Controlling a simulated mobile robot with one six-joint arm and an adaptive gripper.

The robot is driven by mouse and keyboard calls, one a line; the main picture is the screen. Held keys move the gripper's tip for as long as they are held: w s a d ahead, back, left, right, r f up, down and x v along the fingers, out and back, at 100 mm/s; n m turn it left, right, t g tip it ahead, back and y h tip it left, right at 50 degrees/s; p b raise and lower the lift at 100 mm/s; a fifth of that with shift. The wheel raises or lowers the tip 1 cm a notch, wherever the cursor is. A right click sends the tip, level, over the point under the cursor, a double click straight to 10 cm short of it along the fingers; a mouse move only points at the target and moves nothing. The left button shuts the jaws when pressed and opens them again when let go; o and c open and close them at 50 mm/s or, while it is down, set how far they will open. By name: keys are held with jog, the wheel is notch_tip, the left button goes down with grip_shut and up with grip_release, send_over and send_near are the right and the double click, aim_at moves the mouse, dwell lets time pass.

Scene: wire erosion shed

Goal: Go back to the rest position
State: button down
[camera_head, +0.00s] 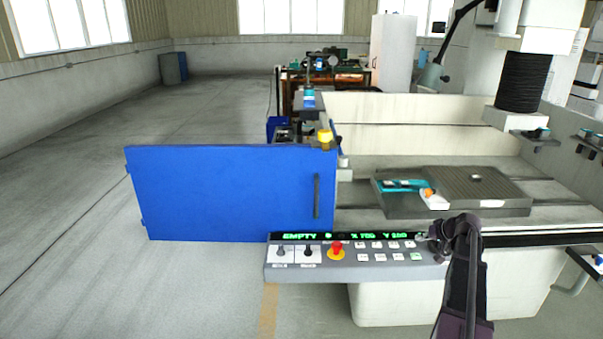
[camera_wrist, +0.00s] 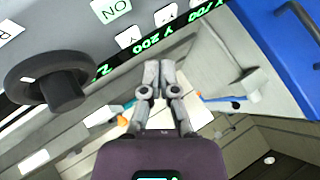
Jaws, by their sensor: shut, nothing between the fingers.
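My gripper (camera_wrist: 158,68) is shut and empty, its two grey fingers together in the wrist view. In the head view my dark arm rises at the lower right, and its end is at the right end of the machine's control panel (camera_head: 350,270). The fingertips there are small and hard to make out. In the wrist view the fingertips show in front of the panel's green display (camera_wrist: 140,55); whether they touch the panel cannot be told. The display reads EMPTY and X and Y values in the head view.
The blue door (camera_head: 230,193) stands open left of the machine's work area. A grooved block (camera_head: 480,190) lies inside, with teal and orange-white items beside it. A red stop button (camera_head: 337,247) sits on the panel. A dark round knob (camera_wrist: 62,88) is near my fingers. The left floor is clear.

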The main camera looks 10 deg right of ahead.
jog(key=a+g, duration=0.1)
jog(key=a, duration=0.3)
jog(key=a+n+p, duration=0.1)
jog(key=a, duration=0.4)
jog(key=a+g, duration=0.1)
jog(key=a, duration=0.3)
jog(key=shift+s+a+f+g+y, duration=0.15)
jog(key=shift+s+f+g+y, duration=0.15)
jog(key=shift+f, duration=0.1)
jog(key=s+a+n+g+h+p, duration=0.1)
jog(key=s+a+g, duration=0.1)
jog(key=s+a, duration=0.3)
jog(key=s+a+n+g+h+p, duration=0.1)
jog(key=s+a, duration=0.4)
jog(key=a, duration=0.9)
jog(key=s+a+n+g+h+p, duration=0.1)
jog(key=s+a+g+h+p, duration=0.1)
jog(key=s+a, duration=0.4)
jog(key=a+g, duration=0.1)
jog(key=a, duration=0.3)
jog(key=shift+r+n, duration=0.2)
jog(key=shift+n, duration=0.1)
